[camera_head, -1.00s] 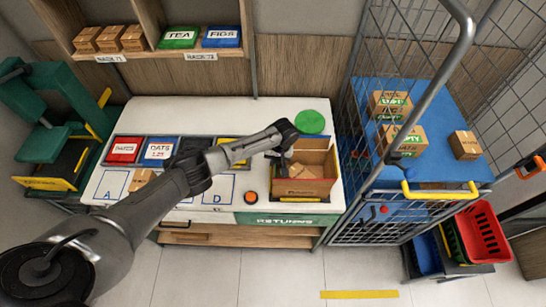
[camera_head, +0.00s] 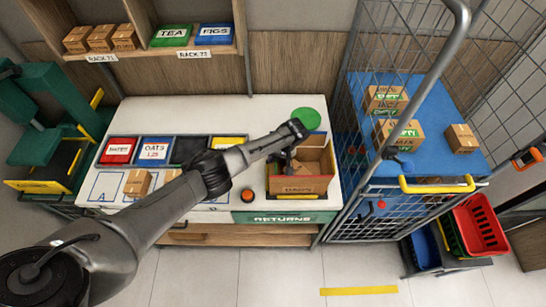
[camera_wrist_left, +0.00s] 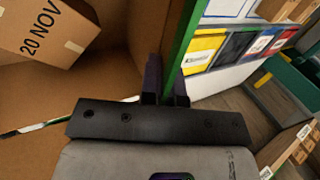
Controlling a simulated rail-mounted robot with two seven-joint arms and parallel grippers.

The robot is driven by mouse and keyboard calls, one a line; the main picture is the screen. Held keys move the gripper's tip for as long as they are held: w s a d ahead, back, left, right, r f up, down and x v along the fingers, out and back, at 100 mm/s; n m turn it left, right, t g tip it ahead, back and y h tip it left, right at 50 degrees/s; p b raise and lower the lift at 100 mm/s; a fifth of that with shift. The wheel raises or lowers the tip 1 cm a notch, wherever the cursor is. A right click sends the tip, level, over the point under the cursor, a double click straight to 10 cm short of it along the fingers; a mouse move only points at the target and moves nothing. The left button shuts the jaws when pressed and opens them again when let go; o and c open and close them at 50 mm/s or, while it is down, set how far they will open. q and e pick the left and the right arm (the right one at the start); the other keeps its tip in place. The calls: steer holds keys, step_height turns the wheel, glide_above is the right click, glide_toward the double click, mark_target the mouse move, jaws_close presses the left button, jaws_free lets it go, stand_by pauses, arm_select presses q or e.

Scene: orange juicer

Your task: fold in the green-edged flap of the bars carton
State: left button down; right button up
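The open bars carton (camera_head: 300,186) stands at the right end of the white counter, below the green disc. In the left wrist view, its brown inside wall (camera_wrist_left: 110,85) and a small box marked 20 NOV (camera_wrist_left: 45,30) inside it show at the left. The green-edged flap (camera_wrist_left: 184,35) stands up and runs down between the two fingers of my left gripper (camera_wrist_left: 166,88), which are close together on it. In the head view my left gripper (camera_head: 289,157) is at the carton's left side, and its arm hides part of the carton. My right gripper is not in view.
A green disc (camera_head: 306,118) lies behind the carton. An orange button (camera_head: 248,196) is left of it. Bins with red, blue and yellow labels stand further left, near a small box (camera_head: 138,182). A wire cage cart (camera_head: 410,185) with boxes is close on the right.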

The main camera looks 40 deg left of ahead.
arm_select(q)
steer(key=c, duration=1.3)
jaws_free()
steer(key=shift+c, duration=0.2)
steer(key=shift+r, duration=0.1)
steer(key=b+v, duration=0.1)
steer(key=v, duration=1.2)
steer(key=shift+r, duration=0.3)
steer(key=shift+w+d, duration=0.1)
steer(key=shift+w, duration=0.05)
